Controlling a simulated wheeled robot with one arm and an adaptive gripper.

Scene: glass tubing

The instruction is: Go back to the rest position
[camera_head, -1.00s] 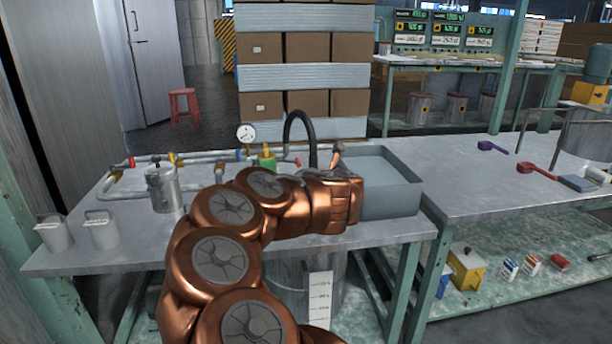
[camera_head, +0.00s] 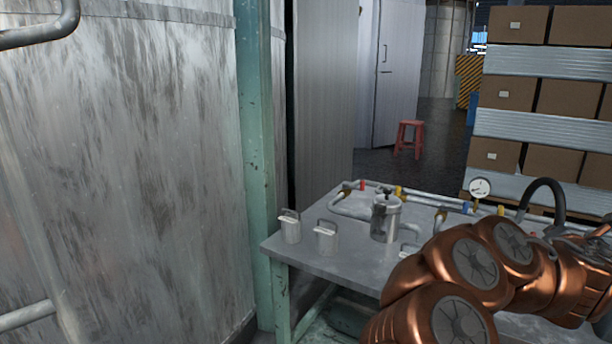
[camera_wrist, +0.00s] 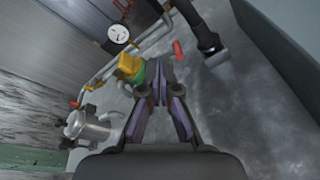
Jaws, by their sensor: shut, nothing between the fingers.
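My gripper (camera_wrist: 158,93) is shut and empty in the wrist view, above the grey metal tabletop (camera_wrist: 225,110). A valve with a yellow and green body (camera_wrist: 132,70) shows just past its fingertips; I cannot tell whether they touch. In the head view my copper-coloured arm fills the lower right, and my gripper is not clearly seen at the right edge.
The workbench (camera_head: 300,243) carries two small grey canisters, a metal pot (camera_head: 385,218), pipes and a pressure gauge (camera_head: 480,188). A large metal tank (camera_head: 120,170) and a green post (camera_head: 256,160) stand at left. A red stool (camera_head: 409,138) and stacked boxes (camera_head: 505,94) are behind.

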